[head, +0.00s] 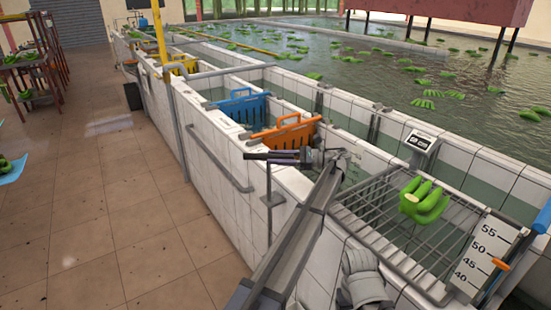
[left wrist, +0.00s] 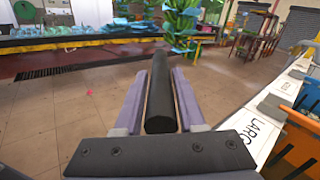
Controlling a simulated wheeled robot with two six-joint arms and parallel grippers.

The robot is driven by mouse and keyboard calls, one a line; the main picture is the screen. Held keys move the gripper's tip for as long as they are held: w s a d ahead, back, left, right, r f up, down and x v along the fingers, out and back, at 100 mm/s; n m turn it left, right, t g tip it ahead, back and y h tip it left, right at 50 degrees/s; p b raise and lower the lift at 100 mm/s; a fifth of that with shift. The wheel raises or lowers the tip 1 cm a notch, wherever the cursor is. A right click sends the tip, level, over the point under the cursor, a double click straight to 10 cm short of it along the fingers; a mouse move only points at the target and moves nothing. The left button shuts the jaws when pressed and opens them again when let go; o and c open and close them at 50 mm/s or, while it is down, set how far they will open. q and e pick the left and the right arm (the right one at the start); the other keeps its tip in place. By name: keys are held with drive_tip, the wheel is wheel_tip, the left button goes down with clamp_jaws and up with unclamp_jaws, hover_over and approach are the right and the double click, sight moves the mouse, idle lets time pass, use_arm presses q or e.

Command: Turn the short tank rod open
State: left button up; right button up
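The short tank rod shows in the left wrist view as a thick black bar (left wrist: 160,95) lying lengthwise between the two purple fingers of my left gripper (left wrist: 160,72). A narrow gap shows beside the bar on each side, so the fingers are around it and not visibly closed on it. In the head view my left gripper (head: 272,156) is at the tank's near wall, above a thin grey upright post (head: 269,205). My right gripper is not in view.
An orange crate (head: 284,135) and a blue crate (head: 240,108) stand in the channel just beyond the gripper. A metal rack (head: 385,215) with green bananas (head: 424,201) is at right. A grey rail (head: 218,157) runs along the tiled wall (head: 232,190).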

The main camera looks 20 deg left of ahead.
use_arm(q)
drive_tip(key=o, duration=0.3)
wheel_tip(320, 180, up, 10)
drive_tip(key=p, duration=1)
